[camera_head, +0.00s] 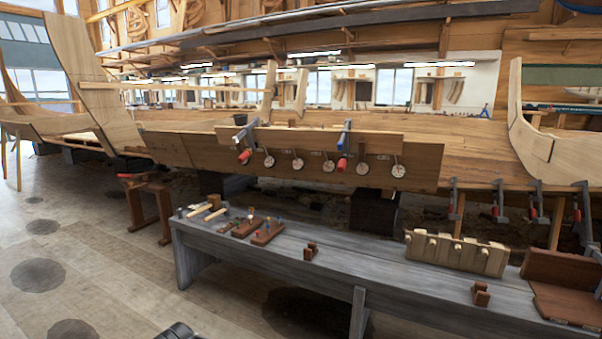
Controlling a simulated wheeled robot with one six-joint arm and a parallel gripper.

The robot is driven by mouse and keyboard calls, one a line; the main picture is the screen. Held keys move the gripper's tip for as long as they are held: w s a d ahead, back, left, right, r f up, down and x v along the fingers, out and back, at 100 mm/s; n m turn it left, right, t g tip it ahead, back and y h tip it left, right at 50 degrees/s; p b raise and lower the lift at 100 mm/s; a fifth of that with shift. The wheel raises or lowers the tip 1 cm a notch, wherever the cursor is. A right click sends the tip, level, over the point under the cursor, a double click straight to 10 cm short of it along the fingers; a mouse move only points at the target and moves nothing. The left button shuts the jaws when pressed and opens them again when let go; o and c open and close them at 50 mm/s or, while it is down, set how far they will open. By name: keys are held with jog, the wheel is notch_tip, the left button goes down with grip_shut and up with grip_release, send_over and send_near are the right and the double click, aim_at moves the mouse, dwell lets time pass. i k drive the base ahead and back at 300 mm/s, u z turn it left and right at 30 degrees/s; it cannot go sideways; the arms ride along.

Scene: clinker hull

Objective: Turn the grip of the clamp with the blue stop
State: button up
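Two clamps with red grips sit on the plank on the hull's side. The left clamp (246,133) has a grey-blue bar, and its red grip (245,156) hangs below it. The right clamp (346,136) also has a bluish bar, and its red grip (342,163) points down.
A long grey bench (330,277) stands in front of the hull (190,149), with mallets (215,213), wooden blocks (311,250) and a pegged wooden rack (456,253) on it. Several round discs (298,164) hang along the plank (415,157). The floor (110,270) at left is clear.

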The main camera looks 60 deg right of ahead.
aim_at(341, 166)
jog(key=z, duration=0.05)
jog(key=i, duration=0.7)
jog(key=z, duration=0.9)
jog(key=i, duration=1.1)
jog(key=z, duration=1.1)
